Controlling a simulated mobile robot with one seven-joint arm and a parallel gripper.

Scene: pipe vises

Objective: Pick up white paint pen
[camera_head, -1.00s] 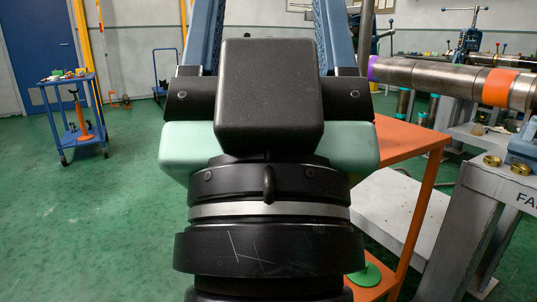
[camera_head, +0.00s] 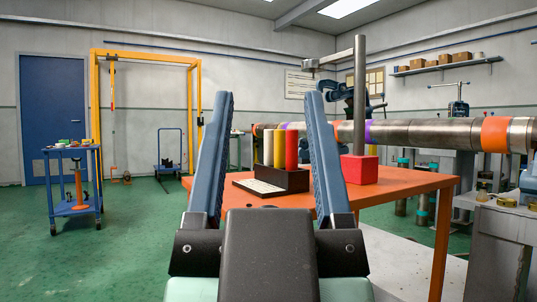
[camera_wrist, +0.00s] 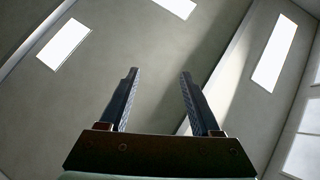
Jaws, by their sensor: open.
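A dark pen holder (camera_head: 284,179) stands on the orange table, with several upright pens in it, including a red pen (camera_head: 291,150) at its right. The wrist view shows my gripper (camera_wrist: 159,73) against ceiling and wall only, with no pen.
The orange table (camera_head: 400,183) also bears a white labelled plate (camera_head: 260,188) and a red block (camera_head: 359,170) with a tall grey post. A long pipe (camera_head: 420,133) runs behind. A blue cart (camera_head: 72,185) stands far left; the green floor there is clear.

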